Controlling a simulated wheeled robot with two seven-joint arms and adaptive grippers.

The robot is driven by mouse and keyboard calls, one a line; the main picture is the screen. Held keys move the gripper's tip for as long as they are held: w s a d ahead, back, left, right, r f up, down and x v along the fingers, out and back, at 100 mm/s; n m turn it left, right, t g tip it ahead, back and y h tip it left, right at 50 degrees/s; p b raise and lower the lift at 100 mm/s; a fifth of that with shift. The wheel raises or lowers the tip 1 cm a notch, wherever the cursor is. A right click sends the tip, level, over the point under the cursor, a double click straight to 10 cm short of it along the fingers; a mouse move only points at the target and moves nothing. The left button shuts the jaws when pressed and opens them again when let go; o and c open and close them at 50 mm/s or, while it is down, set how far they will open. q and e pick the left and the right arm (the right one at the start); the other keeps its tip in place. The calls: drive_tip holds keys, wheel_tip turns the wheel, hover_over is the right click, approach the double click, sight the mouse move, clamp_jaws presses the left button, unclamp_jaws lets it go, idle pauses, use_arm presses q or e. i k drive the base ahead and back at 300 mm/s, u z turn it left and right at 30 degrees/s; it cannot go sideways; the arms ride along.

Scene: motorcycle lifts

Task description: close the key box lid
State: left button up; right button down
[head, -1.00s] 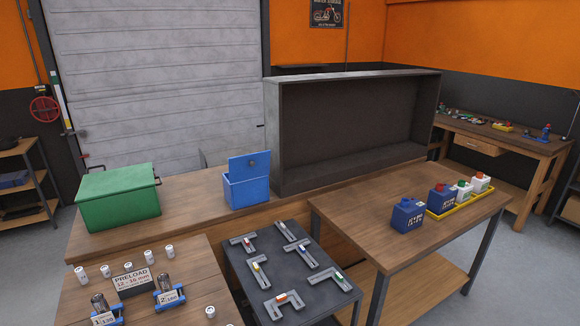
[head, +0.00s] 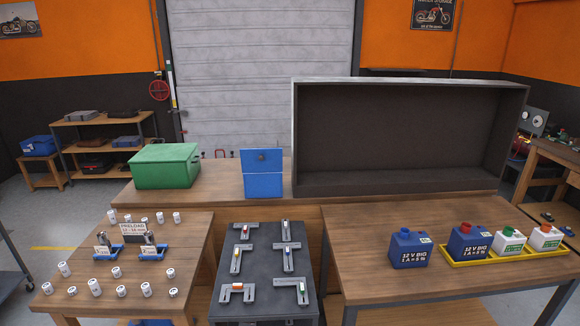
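The blue key box (head: 263,186) stands on the long wooden bench, right of the green box and left of the big dark open cabinet. Its lid (head: 262,160) is open, standing upright at the back of the box, with a small dark round lock on it. The inside of the box is hidden from this angle. Neither of my grippers is in the head view.
A green box (head: 165,166) is on the bench (head: 221,187). The dark open cabinet (head: 408,137) is at the right. In front are a table with small cylinders, a dark caliper table (head: 264,258) and a table (head: 365,222) with bottles on a yellow tray (head: 505,253).

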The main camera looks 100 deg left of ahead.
sight(256, 161)
drive_tip(key=i, duration=0.2)
drive_tip(key=u, duration=3)
